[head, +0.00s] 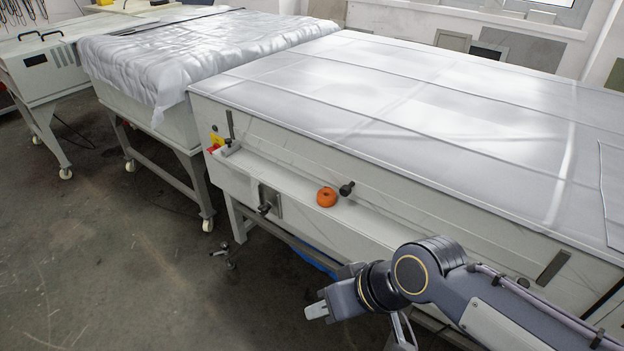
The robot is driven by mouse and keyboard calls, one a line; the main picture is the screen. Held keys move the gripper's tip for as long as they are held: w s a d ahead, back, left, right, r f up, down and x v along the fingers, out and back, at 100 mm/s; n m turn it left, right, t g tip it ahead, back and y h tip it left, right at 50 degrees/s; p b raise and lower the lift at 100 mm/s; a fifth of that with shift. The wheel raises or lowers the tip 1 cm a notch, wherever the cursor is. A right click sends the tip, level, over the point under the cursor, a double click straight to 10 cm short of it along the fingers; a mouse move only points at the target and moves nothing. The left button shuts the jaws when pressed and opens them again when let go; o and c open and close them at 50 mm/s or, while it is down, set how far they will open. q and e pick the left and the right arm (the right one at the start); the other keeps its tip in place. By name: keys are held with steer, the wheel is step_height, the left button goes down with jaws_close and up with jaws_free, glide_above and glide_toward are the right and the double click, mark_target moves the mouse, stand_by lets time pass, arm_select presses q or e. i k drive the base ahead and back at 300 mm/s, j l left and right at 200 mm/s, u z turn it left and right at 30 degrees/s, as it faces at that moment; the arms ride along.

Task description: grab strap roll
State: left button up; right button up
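The strap roll appears to be the small orange ring-shaped roll (326,197) on the front side of the large white machine, just left of a black knob. My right gripper (317,310) is low in the head view, below the roll and nearer to me, pointing left. It is clear of the roll, with floor behind its light grey tip. Its fingers are seen side-on, so whether they are open or shut is unclear. My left gripper is not in view.
The white machine (290,148) fills the right side, with a black knob (347,188) beside the roll and a black handle (553,267) further right. A sheet-covered table (190,55) stands to the left. The concrete floor (110,260) at lower left is clear.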

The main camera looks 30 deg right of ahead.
mark_target(326, 197)
steer(key=i+j+z, duration=0.1)
steer(key=i+z, duration=0.35)
steer(key=i+j+z, duration=0.25)
steer(key=i+z, duration=0.2)
steer(key=i+j+z, duration=0.2)
steer(key=z, duration=0.25)
steer(key=i+j+z, duration=0.2)
steer(key=z, duration=0.25)
steer(key=i+j+z, duration=0.1)
steer(key=j+z, duration=0.8)
steer(key=i+j+z, duration=0.1)
steer(key=j+z, duration=0.2)
steer(key=j, duration=0.2)
